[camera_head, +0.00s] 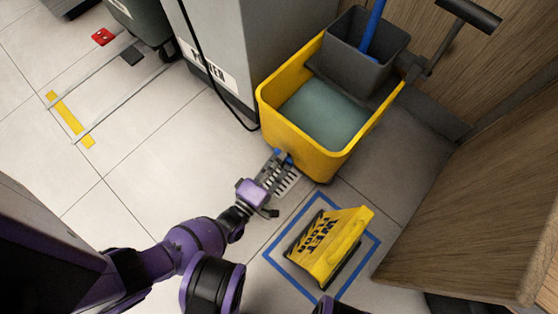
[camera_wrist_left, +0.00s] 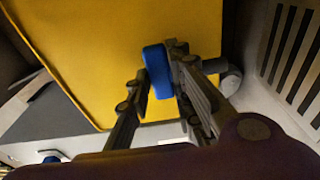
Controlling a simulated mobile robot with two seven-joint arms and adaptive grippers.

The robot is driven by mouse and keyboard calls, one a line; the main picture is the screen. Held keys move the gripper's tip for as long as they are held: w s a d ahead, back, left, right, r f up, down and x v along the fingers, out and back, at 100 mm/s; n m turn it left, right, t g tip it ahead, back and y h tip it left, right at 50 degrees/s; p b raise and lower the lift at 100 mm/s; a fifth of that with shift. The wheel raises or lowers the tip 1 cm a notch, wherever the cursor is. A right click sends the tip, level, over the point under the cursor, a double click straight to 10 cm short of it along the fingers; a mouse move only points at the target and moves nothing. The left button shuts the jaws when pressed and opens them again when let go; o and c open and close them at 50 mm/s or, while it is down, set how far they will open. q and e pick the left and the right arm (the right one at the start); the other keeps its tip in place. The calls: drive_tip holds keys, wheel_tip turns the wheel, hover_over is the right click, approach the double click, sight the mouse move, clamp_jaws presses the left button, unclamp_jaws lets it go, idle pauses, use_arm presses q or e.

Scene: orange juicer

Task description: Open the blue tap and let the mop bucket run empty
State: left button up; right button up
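The yellow mop bucket (camera_head: 315,160) stands on the tiled floor with grey-green water (camera_head: 322,112) in it. The blue tap (camera_head: 282,155) is low on its near left side, partly covered by my left gripper (camera_head: 275,169). In the left wrist view the tap's flat blue handle (camera_wrist_left: 158,72) sits between my left fingertips, one against each side, in front of the yellow bucket wall (camera_wrist_left: 100,50). The fingers look shut on it. My right gripper is not in view.
A slotted floor drain (camera_head: 287,182) lies below the tap. A yellow wet-floor sign (camera_head: 330,245) lies inside a blue floor outline, near right. A grey wringer (camera_head: 345,65) with a blue handle sits on the bucket. A grey cabinet (camera_head: 270,45) and wooden panels (camera_head: 470,215) flank it.

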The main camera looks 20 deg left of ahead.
use_arm(q)
clamp_jaws()
idle(0.9)
drive_tip(key=o, duration=0.7)
unclamp_jaws()
drive_tip(key=shift+o, duration=0.2)
drive_tip(key=shift+s, duration=0.15)
drive_tip(key=v, duration=1.1)
drive_tip(key=shift+s+a, duration=0.2)
drive_tip(key=shift+s, duration=0.15)
